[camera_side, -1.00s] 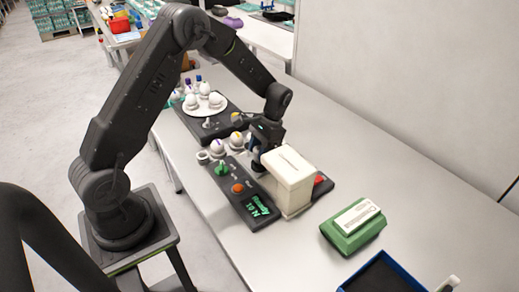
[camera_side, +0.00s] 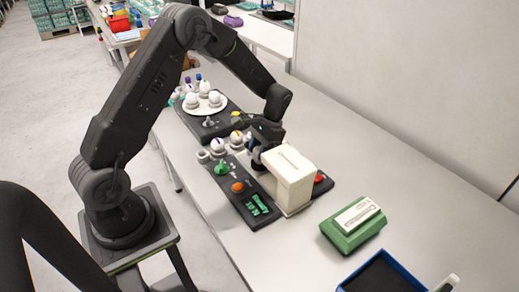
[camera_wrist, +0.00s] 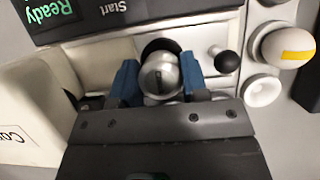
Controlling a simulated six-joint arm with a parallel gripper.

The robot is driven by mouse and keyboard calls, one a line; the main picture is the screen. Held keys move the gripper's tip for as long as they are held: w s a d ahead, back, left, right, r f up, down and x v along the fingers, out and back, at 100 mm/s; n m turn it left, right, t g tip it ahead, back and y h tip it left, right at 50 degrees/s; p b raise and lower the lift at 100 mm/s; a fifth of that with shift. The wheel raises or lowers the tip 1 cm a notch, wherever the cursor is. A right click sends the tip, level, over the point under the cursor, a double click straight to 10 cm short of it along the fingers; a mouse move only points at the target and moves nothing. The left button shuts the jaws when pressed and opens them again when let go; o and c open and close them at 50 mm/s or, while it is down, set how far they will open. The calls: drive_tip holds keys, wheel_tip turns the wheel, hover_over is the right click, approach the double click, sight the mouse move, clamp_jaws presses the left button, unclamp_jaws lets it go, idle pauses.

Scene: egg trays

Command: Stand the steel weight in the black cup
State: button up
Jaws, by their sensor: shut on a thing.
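The steel weight (camera_wrist: 159,76) is a shiny grey rounded piece, seen from above in the wrist view. My gripper (camera_wrist: 160,82) is shut on it, with one blue finger on each side. A dark round opening (camera_wrist: 160,45), which looks like the black cup, shows just beyond the weight. The weight hides part of it, and I cannot tell whether the weight is over it or inside it. In the side view my gripper (camera_side: 256,159) is low beside the cream box, and the weight and cup are hidden or too small to make out.
The tall cream box (camera_side: 289,179) stands close to my gripper. A black-knobbed lever (camera_wrist: 227,61) and a yellow-banded egg (camera_wrist: 287,46) are to the right in the wrist view. A green device (camera_side: 352,228) and a blue tray (camera_side: 366,268) lie farther along the table.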

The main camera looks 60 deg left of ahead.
drive_tip(key=shift+f, duration=0.25)
idle(0.6)
drive_tip(key=o, duration=1)
drive_tip(key=shift+o, duration=0.2)
drive_tip(key=v, duration=1.4)
drive_tip(key=shift+f, duration=0.1)
